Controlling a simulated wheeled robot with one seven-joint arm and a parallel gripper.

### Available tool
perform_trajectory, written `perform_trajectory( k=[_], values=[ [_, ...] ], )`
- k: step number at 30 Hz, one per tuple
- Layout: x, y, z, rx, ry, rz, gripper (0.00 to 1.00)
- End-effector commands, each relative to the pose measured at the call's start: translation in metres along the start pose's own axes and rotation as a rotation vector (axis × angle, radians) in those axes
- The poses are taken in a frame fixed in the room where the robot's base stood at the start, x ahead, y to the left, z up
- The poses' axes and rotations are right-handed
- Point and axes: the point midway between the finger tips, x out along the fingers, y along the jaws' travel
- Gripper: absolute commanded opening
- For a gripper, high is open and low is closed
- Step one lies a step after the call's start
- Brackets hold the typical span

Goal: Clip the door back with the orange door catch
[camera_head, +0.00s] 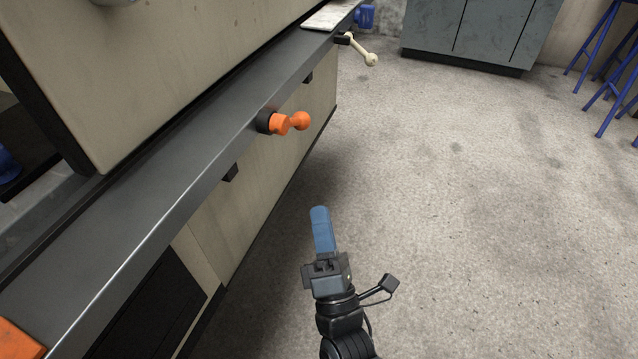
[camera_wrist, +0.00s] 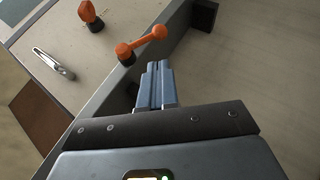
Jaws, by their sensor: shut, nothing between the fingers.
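The orange door catch (camera_head: 285,122), a short lever with a round knob, sticks out from a black mount on the edge of the grey ledge. It also shows in the wrist view (camera_wrist: 148,42), just beyond my fingertips. A large cream panel (camera_head: 150,70), which looks like the door, stands over the ledge at upper left. The cream panel in the wrist view (camera_wrist: 60,35) carries a metal handle (camera_wrist: 53,63) and a second orange fitting (camera_wrist: 89,14). My gripper (camera_head: 320,212) is shut and empty, with its blue fingers pointing towards the catch, seemingly apart from it.
The grey ledge (camera_head: 190,150) runs diagonally above a cream lower wall. A cream lever (camera_head: 360,50) sticks out farther along it. Part of an orange thing (camera_head: 15,342) lies at lower left. Grey cabinets (camera_head: 480,30) and blue stools (camera_head: 610,70) stand beyond open concrete floor.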

Motion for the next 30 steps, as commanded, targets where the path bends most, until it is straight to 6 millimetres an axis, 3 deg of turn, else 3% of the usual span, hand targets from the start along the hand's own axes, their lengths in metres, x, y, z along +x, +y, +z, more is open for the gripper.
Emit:
perform_trajectory(
  k=[18,24,30],
  values=[
    [0.11,0.0,0.001,0.002,-0.001,0.001,0.0],
    [0.127,0.0,0.0,0.001,0.001,-0.001,0.0],
    [0.131,0.0,0.0,0.002,0.001,-0.001,0.0]
  ],
)
